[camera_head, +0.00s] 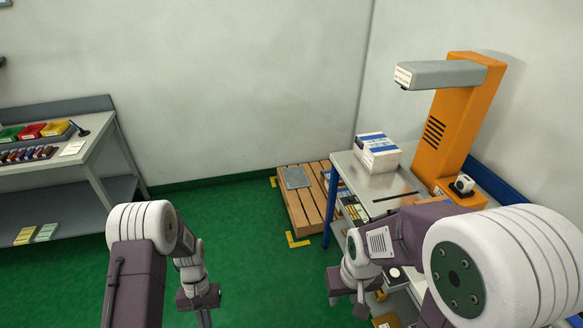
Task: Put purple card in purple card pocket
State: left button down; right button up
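I cannot make out a purple card or a purple card pocket in the head view. A row of small coloured items (28,154) lies on the left bench, too small to tell apart. My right gripper (347,302) hangs low beside the right-hand table, its fingers apart with nothing visible between them. My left gripper (204,317) points down over the green floor at the bottom edge. Its fingertips are cut off by the frame.
The left bench (112,160) carries green, red and yellow bins (30,131). A wooden pallet (306,212) with a grey plate stands at the back. The right-hand table (370,187) holds a white-blue box (378,153) beside an orange machine (452,120). Green floor between is clear.

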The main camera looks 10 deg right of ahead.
aim_at(358, 145)
jog(key=i+j+z, duration=0.1)
jog(key=i+z, duration=0.15)
jog(key=i, duration=0.2)
jog(key=i+j+z, duration=0.25)
jog(key=i, duration=0.2)
jog(key=i+j+z, duration=0.25)
jog(key=i, duration=0.15)
jog(key=i+j+z, duration=0.2)
jog(key=z, duration=0.2)
jog(key=i+j+z, duration=0.25)
jog(key=z, duration=0.15)
jog(key=i+j+z, duration=0.1)
jog(key=j+z, duration=0.35)
jog(key=i+j+z, duration=0.15)
jog(key=j+z, duration=0.5)
jog(key=z, duration=0.15)
jog(key=j+z, duration=0.4)
